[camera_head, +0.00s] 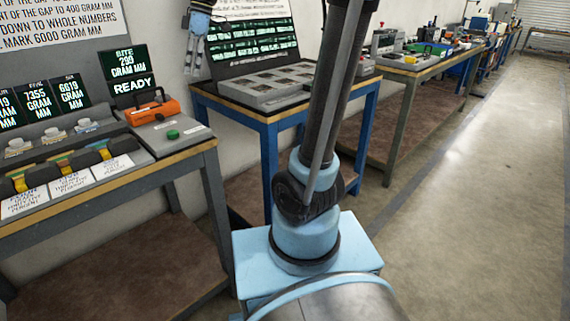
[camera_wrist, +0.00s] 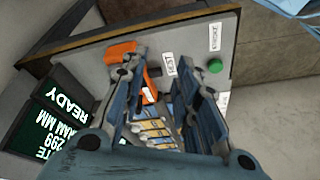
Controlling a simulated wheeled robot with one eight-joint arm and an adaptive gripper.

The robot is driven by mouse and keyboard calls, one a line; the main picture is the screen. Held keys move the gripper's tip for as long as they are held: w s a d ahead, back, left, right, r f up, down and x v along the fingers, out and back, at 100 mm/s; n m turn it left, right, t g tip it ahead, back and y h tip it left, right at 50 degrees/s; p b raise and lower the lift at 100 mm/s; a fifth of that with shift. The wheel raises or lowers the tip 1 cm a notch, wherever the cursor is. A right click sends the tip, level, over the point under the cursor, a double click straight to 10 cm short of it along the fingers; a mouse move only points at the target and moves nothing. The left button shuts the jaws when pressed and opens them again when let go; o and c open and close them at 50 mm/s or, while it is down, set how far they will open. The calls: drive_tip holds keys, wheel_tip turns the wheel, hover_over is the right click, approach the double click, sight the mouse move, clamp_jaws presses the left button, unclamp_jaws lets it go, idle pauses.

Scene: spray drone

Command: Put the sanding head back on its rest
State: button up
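An orange tool with a black handle, which I take to be the sanding head (camera_head: 155,110), lies on the sloped grey unit (camera_head: 172,148) at the bench's right end. The orange tool also shows in the wrist view (camera_wrist: 121,52), partly behind the left finger. White labels on the unit are too small to read surely, so I cannot tell which spot is the rest. My gripper (camera_head: 196,68) hangs above and behind the unit in the head view. In the wrist view my gripper (camera_wrist: 165,75) has its fingers spread, with nothing between them.
A green button (camera_head: 172,134) is on the unit. A display (camera_head: 127,72) reading 299 gram mm and READY stands behind it. Several coloured handled pieces and white cards line the bench's left. A blue-legged table (camera_head: 262,118) stands right; the floor at right is clear.

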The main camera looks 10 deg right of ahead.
drive_tip(key=s+d+f+m+t+h, duration=0.1)
drive_tip(key=s+d+f+m, duration=0.8)
drive_tip(key=s+d+f, duration=0.2)
drive_tip(key=s+d+f+m+t+h, duration=0.2)
drive_tip(key=s+d+f+m, duration=0.7)
drive_tip(key=d+f, duration=0.5)
drive_tip(key=shift+s+f+m, duration=0.3)
drive_tip(key=shift+s+f, duration=0.65)
drive_tip(key=shift+f, duration=0.2)
drive_tip(key=shift+d, duration=0.1)
